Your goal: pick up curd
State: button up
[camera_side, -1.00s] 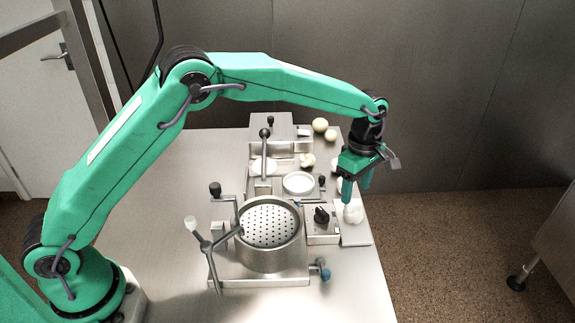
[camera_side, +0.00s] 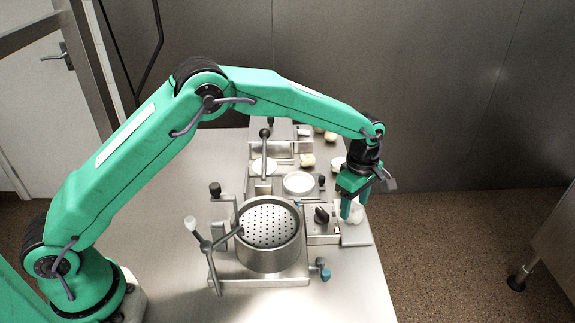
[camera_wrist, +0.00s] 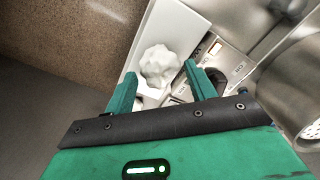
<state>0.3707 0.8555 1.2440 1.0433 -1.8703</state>
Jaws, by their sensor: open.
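The curd is a white, lumpy mass (camera_wrist: 160,66) on a pale flat plate (camera_wrist: 188,28) in the wrist view. In the side view the curd (camera_side: 352,212) sits at the right edge of the table, partly hidden behind my fingers. My gripper (camera_side: 352,212) is open, pointing down close over the curd. In the wrist view my two green fingers (camera_wrist: 160,80) are spread, with the curd just beyond their tips and between their lines. I cannot tell whether a finger touches it.
A perforated round basket (camera_side: 268,226) in a metal holder with lever arms stands left of my gripper. A small control box with a black knob (camera_side: 321,215) sits between them. A white dish (camera_side: 299,183) and several pale lumps lie farther back. The table's front left is clear.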

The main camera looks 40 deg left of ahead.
jog(key=shift+f, duration=1.45)
jog(key=c, duration=0.6)
